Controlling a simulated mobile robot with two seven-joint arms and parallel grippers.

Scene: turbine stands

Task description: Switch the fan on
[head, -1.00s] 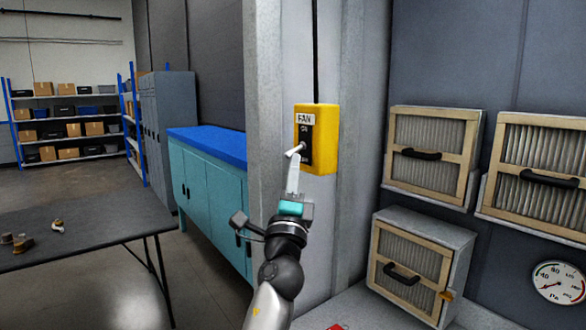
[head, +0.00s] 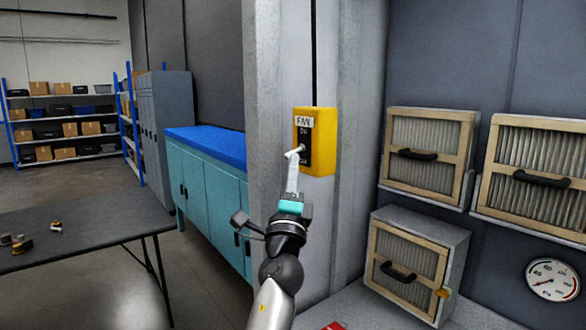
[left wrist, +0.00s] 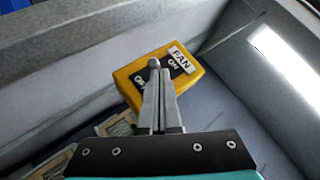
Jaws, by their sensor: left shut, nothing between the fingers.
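The yellow fan switch box (head: 324,143) is mounted on the grey post, with the words FAN and ON on its front. A pale lever (head: 302,148) sticks out from its dark plate below the ON mark. My left gripper (head: 294,156) is shut and empty, with its fingertips at the lever; I cannot tell whether they touch. In the left wrist view, the shut fingers (left wrist: 159,90) overlap the switch box (left wrist: 190,78), and a round grey knob (left wrist: 153,62) shows at their tips. The lever's exact setting is hard to tell. My right gripper is out of view.
Framed filters (head: 428,155) with black handles sit on the right, above a round pressure gauge (head: 553,280). A teal cabinet (head: 212,195) with a blue top stands left of the post. A dark table (head: 90,230) with small parts is at the left.

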